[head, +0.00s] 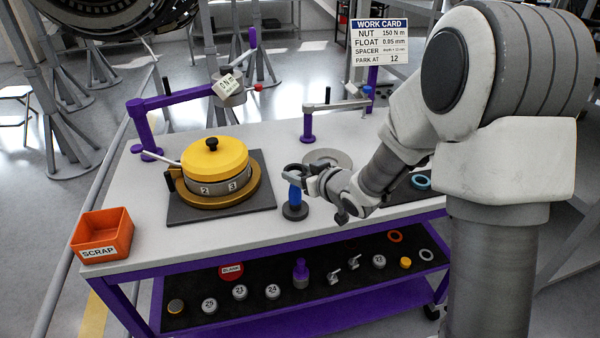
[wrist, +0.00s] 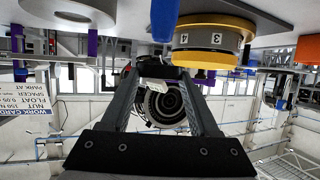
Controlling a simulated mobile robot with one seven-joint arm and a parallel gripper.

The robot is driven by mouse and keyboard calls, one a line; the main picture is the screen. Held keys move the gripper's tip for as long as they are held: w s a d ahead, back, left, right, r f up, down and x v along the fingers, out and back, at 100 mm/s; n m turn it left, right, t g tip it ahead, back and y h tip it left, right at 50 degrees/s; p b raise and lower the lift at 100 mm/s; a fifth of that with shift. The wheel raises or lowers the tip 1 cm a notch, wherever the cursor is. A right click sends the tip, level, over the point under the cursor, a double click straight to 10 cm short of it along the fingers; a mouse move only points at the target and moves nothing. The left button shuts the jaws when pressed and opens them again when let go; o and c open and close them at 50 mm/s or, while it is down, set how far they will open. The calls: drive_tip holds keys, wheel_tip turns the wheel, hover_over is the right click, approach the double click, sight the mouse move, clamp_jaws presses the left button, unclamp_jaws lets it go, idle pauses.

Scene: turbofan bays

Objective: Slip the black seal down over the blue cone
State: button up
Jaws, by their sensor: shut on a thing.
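My gripper (head: 301,172) is shut on the black seal (head: 291,168) at the middle of the bench in the head view. The blue cone (head: 295,195) stands upright on a round dark base (head: 294,212). The seal shows just above the cone's top in the head view. In the wrist view, which is upside down, the cone (wrist: 165,16) points down from the top edge. There, my gripper (wrist: 160,67) holds the seal (wrist: 174,72), seen nearly edge-on, with a gap to the cone's tip. I cannot tell whether the seal is centred over the cone.
A yellow-topped drum (head: 215,160) stands on a dark mat to the left. An orange scrap bin (head: 102,235) is at the left corner. A purple post (head: 308,125) and a grey disc (head: 327,158) stand behind the cone. A light blue ring (head: 421,182) lies to the right.

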sight(299, 205)
drive_tip(key=shift+f+b, duration=4.3)
drive_tip(key=shift+f, duration=0.6)
drive_tip(key=shift+f+b, duration=0.6)
drive_tip(key=shift+b, duration=0.05)
drive_tip(key=o, duration=1.4)
drive_tip(key=b+v, duration=0.4)
drive_tip(key=v, duration=1.3)
drive_tip(key=shift+s+d, duration=0.2)
drive_tip(key=shift+d, duration=0.05)
